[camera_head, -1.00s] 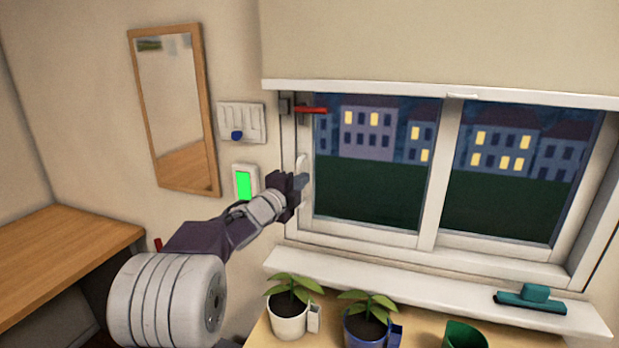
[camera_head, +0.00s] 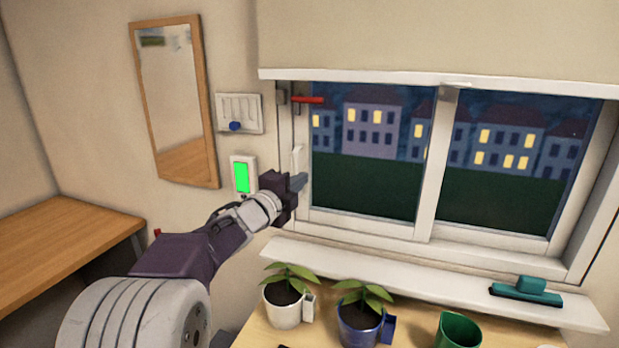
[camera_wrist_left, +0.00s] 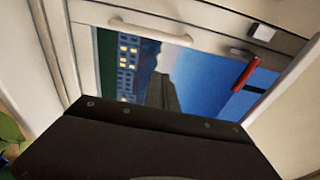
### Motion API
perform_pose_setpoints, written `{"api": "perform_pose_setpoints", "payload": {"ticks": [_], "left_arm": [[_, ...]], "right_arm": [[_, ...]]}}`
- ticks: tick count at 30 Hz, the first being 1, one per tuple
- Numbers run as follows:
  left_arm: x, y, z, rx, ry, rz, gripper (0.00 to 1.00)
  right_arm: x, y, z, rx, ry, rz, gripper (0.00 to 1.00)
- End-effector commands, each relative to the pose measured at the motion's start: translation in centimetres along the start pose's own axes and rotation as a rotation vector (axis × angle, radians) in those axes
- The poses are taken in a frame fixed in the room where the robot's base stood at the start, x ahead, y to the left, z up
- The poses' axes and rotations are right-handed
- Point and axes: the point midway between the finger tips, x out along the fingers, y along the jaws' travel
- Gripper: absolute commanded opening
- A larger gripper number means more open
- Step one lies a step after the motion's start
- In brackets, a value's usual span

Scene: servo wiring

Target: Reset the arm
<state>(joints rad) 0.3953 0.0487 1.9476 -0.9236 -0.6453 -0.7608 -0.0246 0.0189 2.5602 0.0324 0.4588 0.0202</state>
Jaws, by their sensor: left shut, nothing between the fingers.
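My left arm reaches in from the lower left in the head view. My left gripper (camera_head: 299,183) is shut and empty, in front of the left side of the window frame, just below the white window handle (camera_head: 298,158). Whether it touches the frame cannot be told. In the left wrist view the handle (camera_wrist_left: 150,30) shows as a white bar on the frame, clear of the dark gripper body. A red lever (camera_head: 308,100) sticks out at the upper left of the window and also shows in the wrist view (camera_wrist_left: 245,74). My right gripper is not in view.
Below are the sill (camera_head: 400,281), a teal squeegee (camera_head: 527,291), potted plants (camera_head: 288,305) and a green cup (camera_head: 458,330). A framed mirror (camera_head: 174,100) hangs at left.

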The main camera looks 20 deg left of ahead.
Motion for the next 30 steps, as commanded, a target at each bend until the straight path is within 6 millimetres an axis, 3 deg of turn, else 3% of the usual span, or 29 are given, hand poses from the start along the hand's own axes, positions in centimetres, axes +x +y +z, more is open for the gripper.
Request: {"api": "perform_pose_setpoints", "payload": {"ticks": [3,6,16,19,21,22,23,24,26,27,30], "left_arm": [[-2.1,0.0,0.0,0.000,-0.001,-0.001,0.00],[-2.9,0.0,0.0,0.000,0.001,0.000,0.00],[-3.1,-0.1,-0.2,0.000,0.005,0.000,0.00],[-2.4,-1.1,-2.6,-0.002,0.057,0.002,0.00],[-1.6,-1.1,-6.6,-0.031,0.137,0.032,0.00],[-1.4,-0.3,-8.7,-0.086,0.161,0.070,0.00],[-1.4,1.8,-10.0,-0.183,0.137,0.148,0.00],[-1.9,5.5,-10.5,-0.323,0.062,0.262,0.00],[-3.7,10.8,-10.6,-0.509,-0.068,0.420,0.00],[-5.4,14.1,-10.6,-0.621,-0.163,0.520,0.00],[-11.3,21.2,-10.8,-0.870,-0.433,0.750,0.00]], "right_arm": [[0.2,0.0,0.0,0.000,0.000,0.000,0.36],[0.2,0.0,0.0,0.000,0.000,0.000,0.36],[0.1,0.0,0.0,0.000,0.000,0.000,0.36],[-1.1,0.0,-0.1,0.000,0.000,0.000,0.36],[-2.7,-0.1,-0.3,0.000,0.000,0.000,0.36],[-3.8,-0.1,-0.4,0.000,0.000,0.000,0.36],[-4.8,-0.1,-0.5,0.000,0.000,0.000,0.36],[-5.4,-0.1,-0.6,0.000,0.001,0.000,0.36],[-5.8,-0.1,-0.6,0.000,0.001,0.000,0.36],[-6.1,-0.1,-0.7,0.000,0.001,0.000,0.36],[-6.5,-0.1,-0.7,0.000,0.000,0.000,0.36]]}}
